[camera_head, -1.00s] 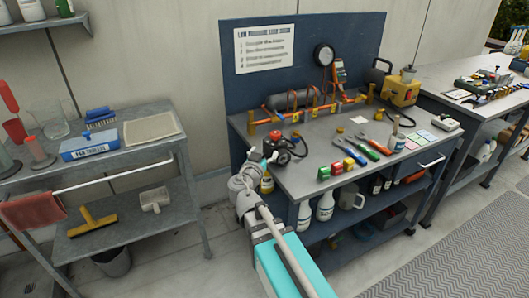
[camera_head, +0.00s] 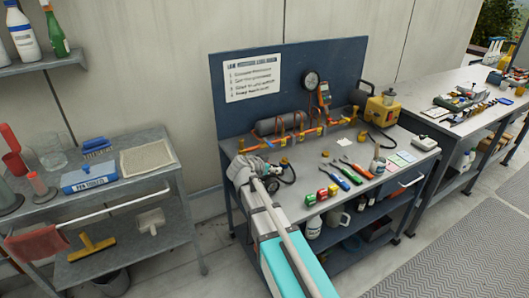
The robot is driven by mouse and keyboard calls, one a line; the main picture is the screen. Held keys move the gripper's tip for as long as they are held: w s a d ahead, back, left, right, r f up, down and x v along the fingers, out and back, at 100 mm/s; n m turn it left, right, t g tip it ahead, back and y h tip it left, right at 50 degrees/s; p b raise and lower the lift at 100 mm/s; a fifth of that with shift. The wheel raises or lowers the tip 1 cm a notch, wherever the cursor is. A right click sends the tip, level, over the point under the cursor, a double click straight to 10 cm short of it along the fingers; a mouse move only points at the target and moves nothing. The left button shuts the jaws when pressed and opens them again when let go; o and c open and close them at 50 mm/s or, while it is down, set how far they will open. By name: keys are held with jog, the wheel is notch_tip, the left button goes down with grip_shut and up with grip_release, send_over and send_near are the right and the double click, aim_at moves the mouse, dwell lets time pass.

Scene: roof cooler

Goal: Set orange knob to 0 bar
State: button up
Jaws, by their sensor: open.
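My gripper (camera_head: 256,164) is at the left front corner of the blue workbench (camera_head: 300,196), over the bench top, seen from behind; its fingers are small and partly hidden by its own body. It is open, and I see nothing held in it. A copper-orange pipe assembly (camera_head: 308,134) with yellow fittings runs along the back of the bench, beyond the gripper. A round dial gauge (camera_head: 311,79) stands above it; its reading is too small to tell. I cannot make out a distinct orange knob; the area behind my gripper is partly hidden.
Red, green and yellow small blocks (camera_head: 322,194) and several coloured-handle tools (camera_head: 347,172) lie on the bench. A yellow machine (camera_head: 382,109) stands at its back right. A grey cart (camera_head: 130,215) is at left, another bench (camera_head: 470,90) at right.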

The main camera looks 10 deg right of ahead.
jog(key=r+g+p, duration=0.1)
jog(key=w+p, duration=0.1)
jog(key=p, duration=0.1)
jog(key=shift+w+d+r+m+g+y, duration=0.2)
jog(key=shift+d+r+m+g+y, duration=0.1)
jog(key=shift+d+r+g+y, duration=0.1)
jog(key=w+a+r+g+y+p, duration=0.2)
jog(key=w+r+g+y+p, duration=0.2)
jog(key=p, duration=1.2)
notch_tip(320, 180, up, 6)
jog(key=g+y, duration=0.2)
jog(key=y, duration=0.2)
jog(key=shift+f+g+p, duration=0.2)
jog(key=shift+g+p, duration=0.2)
jog(key=shift+f, duration=0.25)
notch_tip(320, 180, down, 13)
jog(key=b, duration=1.3)
jog(key=shift+f+b, duration=0.2)
jog(key=shift+b, duration=0.2)
jog(key=c, duration=1.2)
